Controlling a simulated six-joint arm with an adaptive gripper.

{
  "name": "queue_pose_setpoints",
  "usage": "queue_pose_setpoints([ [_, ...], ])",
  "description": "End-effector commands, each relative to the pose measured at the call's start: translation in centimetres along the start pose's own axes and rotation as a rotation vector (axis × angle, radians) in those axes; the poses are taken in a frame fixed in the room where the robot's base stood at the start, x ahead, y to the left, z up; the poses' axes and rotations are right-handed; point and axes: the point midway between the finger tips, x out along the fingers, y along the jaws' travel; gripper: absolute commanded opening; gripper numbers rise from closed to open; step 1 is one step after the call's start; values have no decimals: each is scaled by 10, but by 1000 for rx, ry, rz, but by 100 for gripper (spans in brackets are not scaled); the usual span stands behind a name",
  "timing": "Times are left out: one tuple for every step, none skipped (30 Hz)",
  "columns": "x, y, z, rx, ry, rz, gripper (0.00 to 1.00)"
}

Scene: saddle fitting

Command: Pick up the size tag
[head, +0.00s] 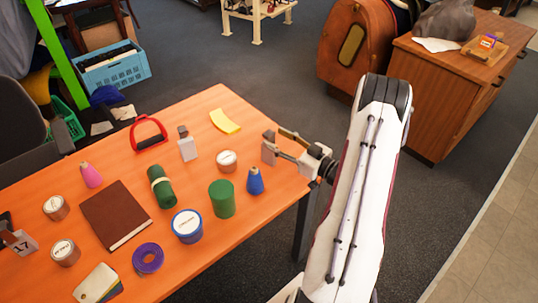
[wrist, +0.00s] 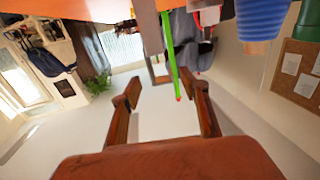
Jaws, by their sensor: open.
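My gripper (head: 277,145) is at the table's right edge, far to the right of the tag. It is open, with nothing between its fingers. In the wrist view my gripper (wrist: 163,95) shows its two fingers apart.
A purple ring (head: 148,258) and cream swatches (head: 95,284) lie nearer the front.

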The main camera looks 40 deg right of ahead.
Motion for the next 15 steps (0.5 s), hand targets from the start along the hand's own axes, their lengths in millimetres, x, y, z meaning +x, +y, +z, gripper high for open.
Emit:
queue_pose_setpoints([
  [6, -2, 0, 0, 0, -3, 45],
  [9, -3, 1, 0, 0, -3, 45],
  [13, -4, 1, 0, 0, -3, 45],
  [16, -4, 1, 0, 0, -3, 45],
  [19, -4, 1, -1, 0, -3, 45],
  [24, -4, 1, -1, 1, -3, 45],
  [26, -4, 0, -1, 1, -2, 45],
  [29, -4, 0, -1, 1, -2, 45],
  [31, -4, 0, 0, 1, -1, 45],
  [33, -4, 0, 0, 1, -1, 45],
  [34, -4, 1, 0, 1, -1, 45],
  [36, -4, 1, 0, 0, -1, 45],
  [36, -4, 1, 0, 0, -1, 45],
  [37, -4, 1, 0, 0, -1, 45],
  [37, -4, 1, 0, 0, 0, 45],
])
